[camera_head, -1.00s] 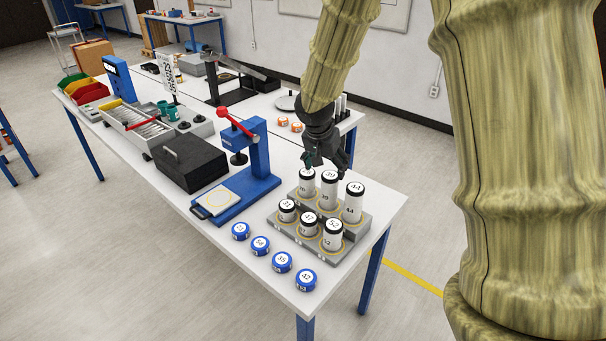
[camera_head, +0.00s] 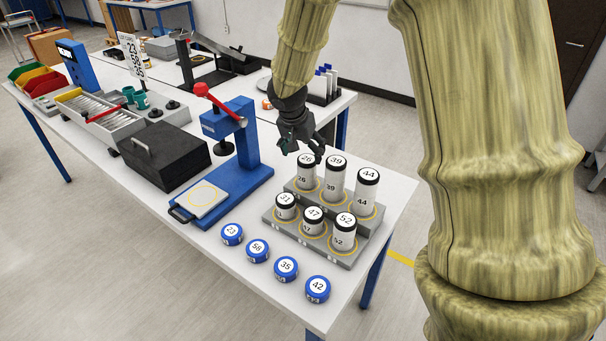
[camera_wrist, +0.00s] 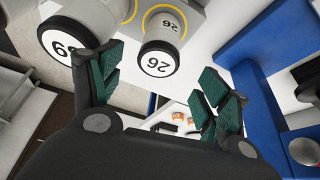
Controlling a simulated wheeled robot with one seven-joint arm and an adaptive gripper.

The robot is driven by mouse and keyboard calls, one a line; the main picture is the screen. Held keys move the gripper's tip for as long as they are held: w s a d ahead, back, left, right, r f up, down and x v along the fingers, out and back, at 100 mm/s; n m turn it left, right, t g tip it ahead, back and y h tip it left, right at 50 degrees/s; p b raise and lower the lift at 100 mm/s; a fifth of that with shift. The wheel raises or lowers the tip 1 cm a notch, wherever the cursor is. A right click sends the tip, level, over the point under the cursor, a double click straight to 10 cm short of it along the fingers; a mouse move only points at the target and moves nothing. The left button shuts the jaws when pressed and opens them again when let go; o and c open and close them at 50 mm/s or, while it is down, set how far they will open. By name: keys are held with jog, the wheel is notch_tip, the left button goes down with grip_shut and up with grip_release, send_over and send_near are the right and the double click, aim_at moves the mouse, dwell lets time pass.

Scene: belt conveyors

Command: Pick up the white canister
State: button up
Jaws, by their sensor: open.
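Several white canisters with black bands and numbered white tops stand upright in a grey stepped rack. The back row holds canister 26 (camera_head: 307,173), canister 39 (camera_head: 335,181) and canister 44 (camera_head: 367,193). The front row holds canister 31 (camera_head: 285,207), canister 47 (camera_head: 313,221) and canister 52 (camera_head: 344,233). My gripper (camera_head: 301,150) is open and empty, just above and behind canister 26. In the wrist view, canister 26 (camera_wrist: 161,47) lies beyond and between the green-padded fingers (camera_wrist: 163,88), apart from them. Canister 39 (camera_wrist: 67,41) is near the left finger.
The grey rack (camera_head: 290,232) stands near the table's right end. Blue numbered caps (camera_head: 286,268) lie in front of it. A blue press (camera_head: 245,165) with a red-knobbed lever stands to the left, beside a black box (camera_head: 165,157).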

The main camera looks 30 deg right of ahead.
aim_at(306, 159)
jog(key=shift+d+f, duration=0.2)
jog(key=shift+f, duration=0.2)
jog(key=p+x, duration=0.1)
jog(key=x, duration=0.2)
jog(key=shift+w, duration=0.15)
jog(key=shift+p+x, duration=1.4)
jog(key=shift+x, duration=1.9)
jog(key=c, duration=1.2)
